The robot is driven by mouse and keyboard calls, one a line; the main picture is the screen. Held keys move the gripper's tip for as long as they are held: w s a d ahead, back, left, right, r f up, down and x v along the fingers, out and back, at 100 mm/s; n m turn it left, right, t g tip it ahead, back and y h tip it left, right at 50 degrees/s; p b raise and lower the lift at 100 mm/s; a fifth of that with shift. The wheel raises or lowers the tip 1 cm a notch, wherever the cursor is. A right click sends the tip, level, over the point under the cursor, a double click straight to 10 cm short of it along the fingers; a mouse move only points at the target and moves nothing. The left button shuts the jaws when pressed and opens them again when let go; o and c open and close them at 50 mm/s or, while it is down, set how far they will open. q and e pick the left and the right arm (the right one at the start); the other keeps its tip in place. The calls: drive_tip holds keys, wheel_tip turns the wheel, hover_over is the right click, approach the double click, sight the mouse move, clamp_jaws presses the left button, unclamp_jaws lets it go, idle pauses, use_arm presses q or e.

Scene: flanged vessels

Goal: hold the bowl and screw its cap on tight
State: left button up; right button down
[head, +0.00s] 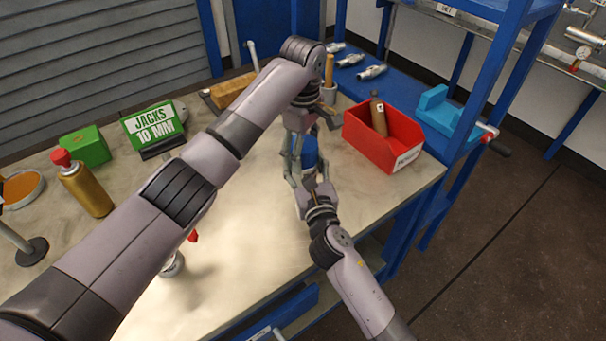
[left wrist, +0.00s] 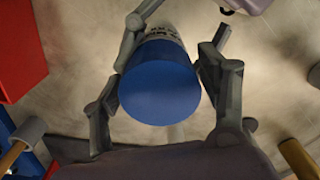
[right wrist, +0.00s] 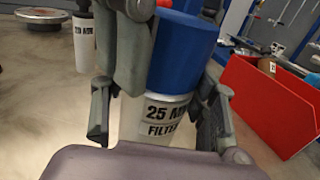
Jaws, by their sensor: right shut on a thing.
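The bowl is a white cylinder (right wrist: 152,120) with a "25" and "FILTER" label, standing upright between my right gripper's fingers. Its blue cap (right wrist: 183,52) sits on top of it; I cannot tell how far it is threaded. The cap shows from above in the left wrist view (left wrist: 160,82) and small in the head view (head: 309,152). My right gripper (head: 313,180) is shut on the bowl from the near side. My left gripper (left wrist: 178,35) points down over the cap, its fingers open on either side, with a gap visible at the right finger.
A red bin (head: 385,140) with a brown bottle (head: 378,115) stands right of the bowl. The front bench top is mostly clear.

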use_arm(q)
drive_tip(key=c, duration=1.1)
drive_tip(key=o, duration=1.3)
drive_tip(key=shift+r, duration=2.3)
drive_tip(key=shift+o, duration=0.5)
drive_tip(key=o, duration=0.5)
